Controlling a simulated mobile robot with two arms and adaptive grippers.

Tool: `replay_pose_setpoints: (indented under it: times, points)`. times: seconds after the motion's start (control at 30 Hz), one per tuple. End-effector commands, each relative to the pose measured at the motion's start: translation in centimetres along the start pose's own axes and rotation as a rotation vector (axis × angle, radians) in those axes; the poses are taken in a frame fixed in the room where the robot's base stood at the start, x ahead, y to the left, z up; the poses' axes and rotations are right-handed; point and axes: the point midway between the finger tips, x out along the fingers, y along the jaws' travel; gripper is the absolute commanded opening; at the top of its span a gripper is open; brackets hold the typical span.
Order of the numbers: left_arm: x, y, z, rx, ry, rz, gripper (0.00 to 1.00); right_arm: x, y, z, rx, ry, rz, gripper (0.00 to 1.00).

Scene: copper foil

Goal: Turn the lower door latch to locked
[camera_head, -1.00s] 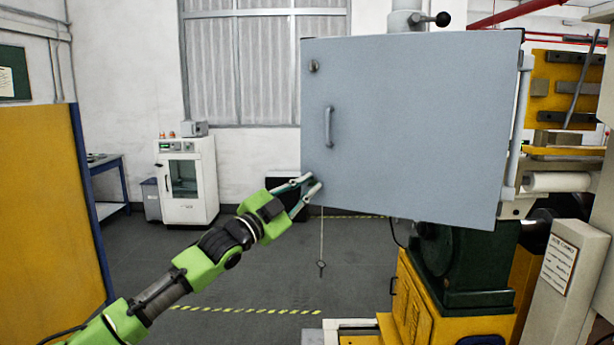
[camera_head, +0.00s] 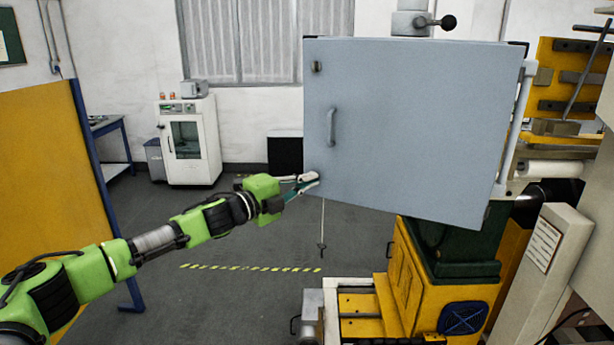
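The grey cabinet door (camera_head: 410,130) hangs closest in the middle of the head view, with a vertical bar handle (camera_head: 331,127). The upper latch (camera_head: 317,67) is a small dark piece near the door's top left corner. My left gripper (camera_head: 312,181) is at the door's lower left corner, where its fingertips overlap the door edge. The fingertips are close together and hide the lower latch, so I cannot see its angle or whether they grip it. My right gripper is not in view.
A thin cord with a small dark end piece (camera_head: 321,246) hangs below the door corner. The yellow and green machine (camera_head: 400,290) stands below the door. A yellow panel (camera_head: 45,160) is at left. A white cabinet (camera_head: 188,140) stands behind, with open floor before it.

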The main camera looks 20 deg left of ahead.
Motion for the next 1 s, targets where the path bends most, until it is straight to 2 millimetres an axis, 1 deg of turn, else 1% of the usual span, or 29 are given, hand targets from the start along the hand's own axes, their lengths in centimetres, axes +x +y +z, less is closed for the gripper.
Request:
replay_pose_setpoints:
  times: [0.03,0.6,0.63,0.67,0.7,0.93,1.0]
  points:
    - [0.07,-0.31,-0.19,0.011,0.004,0.001,0.00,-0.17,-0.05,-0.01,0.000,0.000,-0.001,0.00]
    - [0.11,-0.16,-0.31,0.036,0.006,0.011,0.00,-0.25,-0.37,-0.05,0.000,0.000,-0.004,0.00]
    - [0.11,-0.16,-0.31,0.036,0.006,0.011,0.12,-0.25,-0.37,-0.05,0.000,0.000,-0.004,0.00]
    - [0.11,-0.15,-0.30,0.036,0.006,0.011,0.20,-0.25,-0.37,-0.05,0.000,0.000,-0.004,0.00]
    - [0.10,-0.14,-0.28,0.036,0.005,0.012,0.21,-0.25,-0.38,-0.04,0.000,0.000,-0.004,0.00]
    - [0.06,-0.06,-0.16,0.035,0.003,0.013,0.21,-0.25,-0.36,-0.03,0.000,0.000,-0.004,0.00]
    - [0.00,-0.04,-0.12,0.034,0.002,0.013,0.21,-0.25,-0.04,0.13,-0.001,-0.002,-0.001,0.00]
